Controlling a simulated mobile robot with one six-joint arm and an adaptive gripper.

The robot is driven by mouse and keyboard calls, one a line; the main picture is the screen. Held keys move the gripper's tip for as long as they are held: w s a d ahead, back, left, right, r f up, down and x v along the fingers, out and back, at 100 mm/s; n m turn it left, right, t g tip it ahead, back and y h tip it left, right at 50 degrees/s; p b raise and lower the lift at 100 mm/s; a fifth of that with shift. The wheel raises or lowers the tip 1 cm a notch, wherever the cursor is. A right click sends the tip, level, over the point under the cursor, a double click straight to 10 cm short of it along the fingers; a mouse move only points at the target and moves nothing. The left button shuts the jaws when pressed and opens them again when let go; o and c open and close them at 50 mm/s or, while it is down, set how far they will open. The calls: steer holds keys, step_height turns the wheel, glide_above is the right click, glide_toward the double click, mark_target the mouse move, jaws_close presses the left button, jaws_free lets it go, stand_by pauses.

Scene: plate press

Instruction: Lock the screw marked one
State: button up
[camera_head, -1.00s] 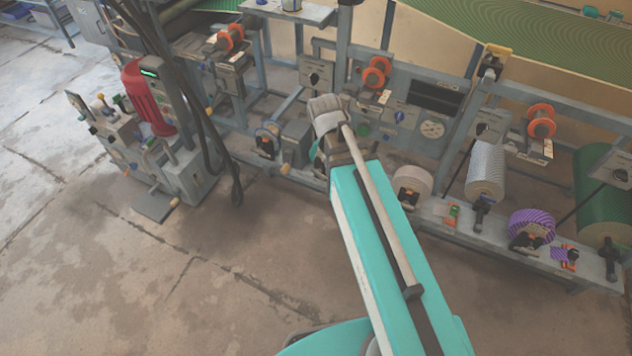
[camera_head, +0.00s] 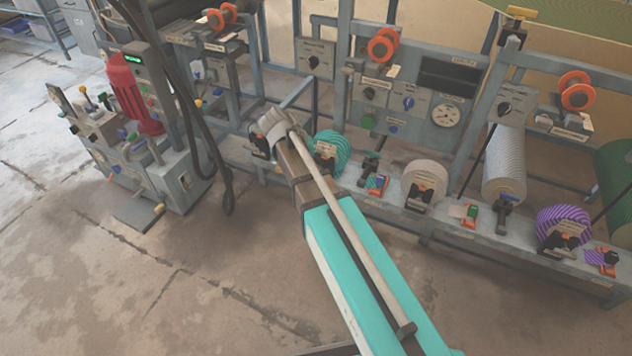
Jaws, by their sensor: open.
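I cannot make out which screw is marked one; the labels are too small to read. Black clamps with small labels stand along the low rail: one at the left (camera_head: 260,141) beside my arm's grey end joint, one at the teal roll (camera_head: 338,142), one at the white roll (camera_head: 424,177) and one at the purple striped roll (camera_head: 566,217). My arm reaches up from the bottom centre, and its grey end joint is in front of the rail's left part. My gripper is not seen; the arm's end appears to hide it.
A press with a red motor (camera_head: 135,95) stands at the left, with dark cables hanging beside it. Control panels with knobs, a gauge (camera_head: 446,115) and orange spools (camera_head: 383,45) stand behind the rail. The concrete floor (camera_head: 110,290) in front is clear.

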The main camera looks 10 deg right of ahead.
steer(key=w+a+f+t+h+b, duration=0.1)
steer(key=w+a+f+h+b, duration=0.1)
steer(key=w+a+f+b, duration=0.2)
steer(key=w+a+f+m+t+h+b, duration=0.1)
steer(key=w+a+f+h+b, duration=0.2)
steer(key=f+b, duration=0.7)
steer(key=shift+w+a+t+b, duration=0.3)
steer(key=shift+w+a+b, duration=1.3)
steer(key=shift+b, duration=1.3)
steer(key=shift+w+d+f, duration=0.1)
steer(key=shift+w+d, duration=0.2)
steer(key=shift+d, duration=0.15)
steer(key=shift+b+x, duration=2.85)
steer(key=shift+x, duration=3.9)
steer(key=shift+d, duration=0.1)
steer(key=shift+c, duration=0.2)
jaws_close()
